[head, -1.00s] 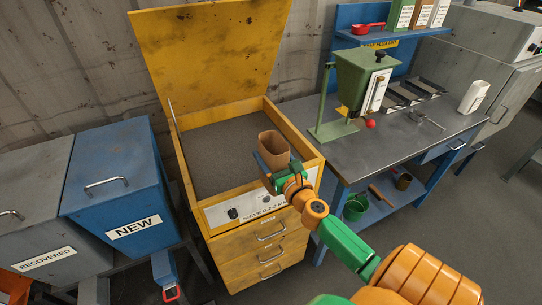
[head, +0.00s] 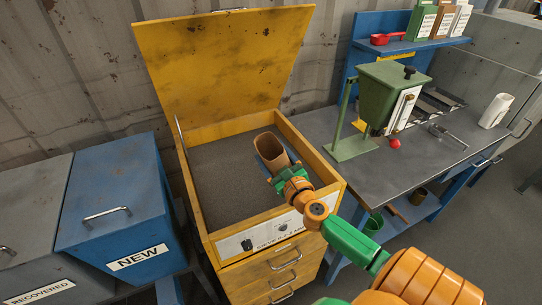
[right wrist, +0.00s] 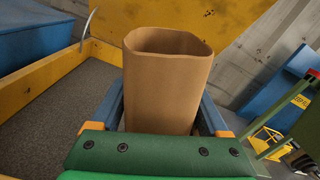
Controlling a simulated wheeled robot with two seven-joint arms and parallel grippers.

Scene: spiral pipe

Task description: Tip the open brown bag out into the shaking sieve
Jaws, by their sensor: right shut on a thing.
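The open brown bag (head: 271,149) is held by my right gripper (head: 276,163), over the right part of the sieve in the head view. The bag is tilted slightly, its open mouth up and toward the back left. In the right wrist view the bag (right wrist: 168,90) stands between the two blue fingers, mouth up; its contents are hidden. The sieve (head: 215,178) is a yellow cabinet with its lid raised and a grey mesh bed inside. The bed looks bare where it shows. My left gripper is not in view.
The raised yellow lid (head: 225,65) stands behind the bed. A blue bin marked NEW (head: 118,205) is to the left.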

